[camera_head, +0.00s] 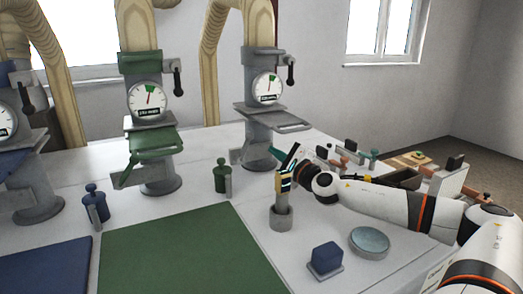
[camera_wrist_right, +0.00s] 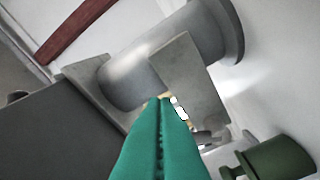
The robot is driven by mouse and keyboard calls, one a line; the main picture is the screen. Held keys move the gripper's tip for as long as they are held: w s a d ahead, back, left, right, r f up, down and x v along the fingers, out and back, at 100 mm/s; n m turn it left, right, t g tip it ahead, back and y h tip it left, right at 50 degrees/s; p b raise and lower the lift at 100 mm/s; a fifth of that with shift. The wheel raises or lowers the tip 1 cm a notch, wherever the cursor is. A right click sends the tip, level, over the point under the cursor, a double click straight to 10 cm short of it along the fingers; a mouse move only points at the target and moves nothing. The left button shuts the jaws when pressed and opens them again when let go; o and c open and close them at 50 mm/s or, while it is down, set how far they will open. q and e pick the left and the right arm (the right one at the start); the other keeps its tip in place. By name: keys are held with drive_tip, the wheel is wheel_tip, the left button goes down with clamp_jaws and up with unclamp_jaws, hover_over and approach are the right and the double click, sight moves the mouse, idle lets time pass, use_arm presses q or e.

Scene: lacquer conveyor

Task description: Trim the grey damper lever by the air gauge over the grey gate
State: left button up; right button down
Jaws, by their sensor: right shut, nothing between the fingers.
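The grey gate (camera_head: 272,118) is a flat grey plate sticking out from a grey column at the back right. Above it is the round white air gauge (camera_head: 267,88), with a green sector and a red needle near the top. The damper lever (camera_head: 291,72) hangs at the gauge's upper right, with a dark handle. My right gripper (camera_head: 289,156) is below the grey gate, apart from the lever. Its teal fingers (camera_wrist_right: 164,110) are shut and empty in the right wrist view, in front of the grey column (camera_wrist_right: 150,70). My left gripper is not in view.
A grey cup (camera_head: 281,218) holding upright sticks stands just below my right gripper. A green station (camera_head: 155,140) and a blue one stand to the left. A green-knobbed piece (camera_head: 222,179), dark blue block (camera_head: 326,257) and round dish (camera_head: 369,242) are on the table.

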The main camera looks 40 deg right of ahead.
sight(244, 148)
drive_tip(key=shift+w+d+r, duration=0.1)
drive_tip(key=shift+w+d, duration=0.2)
drive_tip(key=shift+w, duration=0.1)
drive_tip(key=w+a+r+p, duration=0.2)
drive_tip(key=a+p, duration=0.1)
drive_tip(key=shift+w+a+r, duration=0.1)
drive_tip(key=shift+w, duration=0.05)
idle(0.3)
drive_tip(key=shift+d, duration=0.2)
